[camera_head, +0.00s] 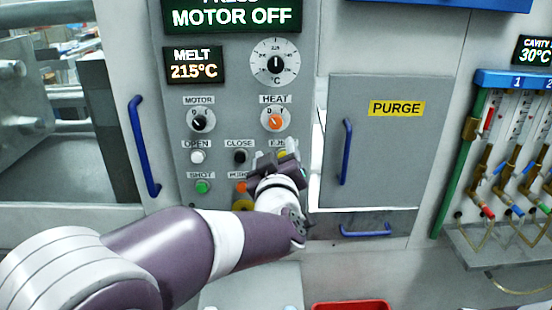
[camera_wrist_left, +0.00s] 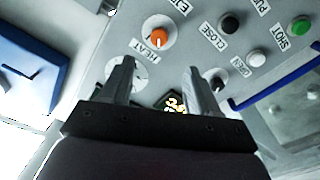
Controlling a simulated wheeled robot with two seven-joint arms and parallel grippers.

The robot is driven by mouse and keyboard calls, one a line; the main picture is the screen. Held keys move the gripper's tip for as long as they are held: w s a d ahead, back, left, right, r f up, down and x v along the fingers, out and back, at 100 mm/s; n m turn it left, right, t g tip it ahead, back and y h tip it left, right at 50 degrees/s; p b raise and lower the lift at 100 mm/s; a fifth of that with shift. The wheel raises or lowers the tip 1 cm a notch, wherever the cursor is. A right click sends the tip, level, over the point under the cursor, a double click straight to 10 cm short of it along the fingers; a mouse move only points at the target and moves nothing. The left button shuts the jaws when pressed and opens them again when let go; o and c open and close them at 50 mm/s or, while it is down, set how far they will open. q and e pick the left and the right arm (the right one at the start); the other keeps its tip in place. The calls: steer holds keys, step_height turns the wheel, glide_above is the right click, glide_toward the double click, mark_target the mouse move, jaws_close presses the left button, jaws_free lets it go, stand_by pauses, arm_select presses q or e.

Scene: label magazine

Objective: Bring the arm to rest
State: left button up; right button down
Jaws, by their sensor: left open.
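My left arm comes in from the left in the head view, with its left gripper (camera_head: 275,154) in front of the lower right part of the grey control panel (camera_head: 222,148). The gripper is open and empty; its two fingers stand apart in the left wrist view (camera_wrist_left: 160,70). The orange HEAT knob (camera_head: 274,119) is just above the gripper in the head view, and in the wrist view it shows beyond the fingertips (camera_wrist_left: 158,37). The gripper partly covers the button at the panel's lower right and its label. I cannot tell whether a fingertip touches the panel.
A display (camera_head: 232,14) reads MOTOR OFF, and another (camera_head: 194,65) reads MELT 215°C. A grey PURGE door (camera_head: 385,150) with a blue handle (camera_head: 346,152) is right of the gripper. A red tray (camera_head: 350,306) is at the bottom edge. Hoses and a shelf (camera_head: 480,245) stand far right.

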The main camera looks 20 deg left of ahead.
arm_select(q)
steer(key=s+d+f+m+g+h, duration=0.3)
steer(key=s+f+m+g, duration=0.1)
steer(key=f, duration=0.5)
steer(key=s+d+f+m+g+h, duration=0.3)
steer(key=s+f+m+g+h, duration=0.15)
steer(key=f, duration=0.45)
steer(key=s+a+f+g+y, duration=0.1)
steer(key=s+a+f+g, duration=0.3)
steer(key=s, duration=0.3)
steer(key=s+a+f+g+y+p, duration=0.1)
steer(key=s+a+f+g, duration=0.3)
steer(key=s, duration=0.3)
steer(key=shift+s+a+f+y, duration=0.2)
steer(key=shift+a+f+y, duration=0.15)
steer(key=shift+a+f, duration=0.2)
steer(key=shift+m, duration=0.25)
